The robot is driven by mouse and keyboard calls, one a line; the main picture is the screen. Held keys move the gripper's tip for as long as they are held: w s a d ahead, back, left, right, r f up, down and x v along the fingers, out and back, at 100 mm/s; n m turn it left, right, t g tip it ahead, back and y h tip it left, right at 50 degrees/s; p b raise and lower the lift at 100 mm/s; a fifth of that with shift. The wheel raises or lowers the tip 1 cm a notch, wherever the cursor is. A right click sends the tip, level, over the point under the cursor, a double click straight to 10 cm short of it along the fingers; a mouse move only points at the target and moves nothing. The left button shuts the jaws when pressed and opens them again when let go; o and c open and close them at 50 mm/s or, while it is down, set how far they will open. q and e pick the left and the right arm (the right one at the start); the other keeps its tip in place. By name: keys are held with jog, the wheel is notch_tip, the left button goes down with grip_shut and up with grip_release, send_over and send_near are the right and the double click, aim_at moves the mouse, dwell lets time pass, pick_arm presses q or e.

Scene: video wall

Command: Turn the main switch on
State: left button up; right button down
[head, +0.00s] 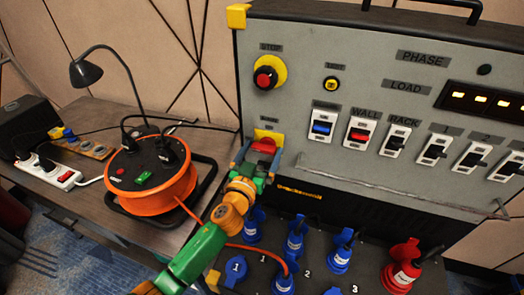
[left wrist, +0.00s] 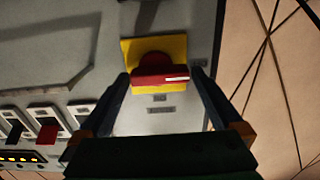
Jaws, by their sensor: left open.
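The main switch (head: 264,146) is a red rotary handle on a yellow plate, low on the left side of the grey panel. It also shows in the left wrist view (left wrist: 158,72), where its red bar with a white mark lies across the picture. My left gripper (head: 257,159) is at the switch. In the left wrist view its open fingers (left wrist: 160,86) stand on either side of the red handle, with small gaps visible. Depth contact is unclear. The gripper partly hides the switch in the head view. My right gripper is not in view.
A red stop button (head: 265,77) sits above the switch. A row of rocker switches (head: 358,131) and a metal rail (head: 440,209) are to its right. Blue plugs (head: 295,242) and a red plug (head: 402,268) stand below. An orange cable reel (head: 150,180) is on the left table.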

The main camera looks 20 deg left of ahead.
pick_arm(q)
jog(key=c, duration=1.1)
jog(key=shift+s, duration=0.1)
jog(key=m, duration=0.5)
jog(key=shift+d+r, duration=0.1)
jog(key=m, duration=0.4)
jog(key=shift+d, duration=0.15)
jog(key=m, duration=0.5)
jog(key=shift+d+p, duration=0.1)
jog(key=shift+p, duration=0.2)
jog(key=shift+d+m, duration=0.1)
jog(key=shift+m, duration=1.8)
